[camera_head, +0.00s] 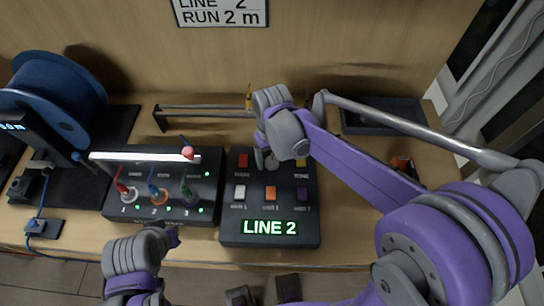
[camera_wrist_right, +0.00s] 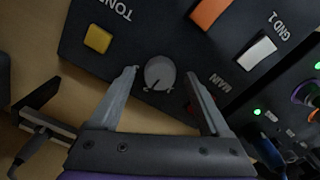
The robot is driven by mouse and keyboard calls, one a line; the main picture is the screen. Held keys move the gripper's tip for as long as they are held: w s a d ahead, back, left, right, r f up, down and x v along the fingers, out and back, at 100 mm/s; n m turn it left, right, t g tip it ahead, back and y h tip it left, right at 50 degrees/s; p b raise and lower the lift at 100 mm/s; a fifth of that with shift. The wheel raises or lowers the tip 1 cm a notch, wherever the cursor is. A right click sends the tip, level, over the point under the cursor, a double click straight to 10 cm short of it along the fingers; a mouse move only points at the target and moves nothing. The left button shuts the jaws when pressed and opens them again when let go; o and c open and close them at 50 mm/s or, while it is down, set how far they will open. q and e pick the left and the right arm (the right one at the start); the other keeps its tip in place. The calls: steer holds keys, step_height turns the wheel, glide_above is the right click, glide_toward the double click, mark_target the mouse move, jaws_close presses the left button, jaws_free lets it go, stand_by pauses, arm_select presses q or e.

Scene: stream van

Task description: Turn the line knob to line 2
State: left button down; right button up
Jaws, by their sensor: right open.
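The dark line box (camera_head: 228,222) stands on the bench, and its green display (camera_head: 270,227) reads LINE 2. The round grey knob (camera_wrist_right: 159,73) has a dark pointer mark and sits on the box face in the right wrist view. My right gripper (camera_wrist_right: 162,74) is open, with one finger on either side of the knob; I cannot tell whether they touch it. In the head view my right gripper (camera_head: 267,158) covers most of the knob. My left gripper (camera_head: 172,238) is low in the head view, in front of the bench, its jaws unclear.
A second box (camera_head: 112,212) with coloured leads and several sockets stands left of the line box. A blue cable reel (camera_head: 60,85) is at the far left. A dark tray (camera_head: 385,113) lies at the back right. A wall sign (camera_head: 221,12) reads LINE 2, RUN 2 m.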

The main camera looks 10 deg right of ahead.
mark_target(272, 161)
step_height(272, 161, up, 10)
steer(key=shift+r+p, duration=0.25)
steer(key=shift+p, duration=0.15)
stand_by(0.4)
steer(key=s+d+f+m+t, duration=0.1)
steer(key=s+d+f, duration=0.1)
steer(key=s, duration=0.3)
steer(key=s+d+f+m+t, duration=0.1)
steer(key=s+d+f+t, duration=0.1)
steer(key=s+f, duration=0.1)
steer(key=s+d+f+t, duration=0.2)
steer(key=s, duration=0.4)
steer(key=shift+s+d+f+m, duration=0.3)
steer(key=shift+d+m, duration=0.1)
stand_by(1.1)
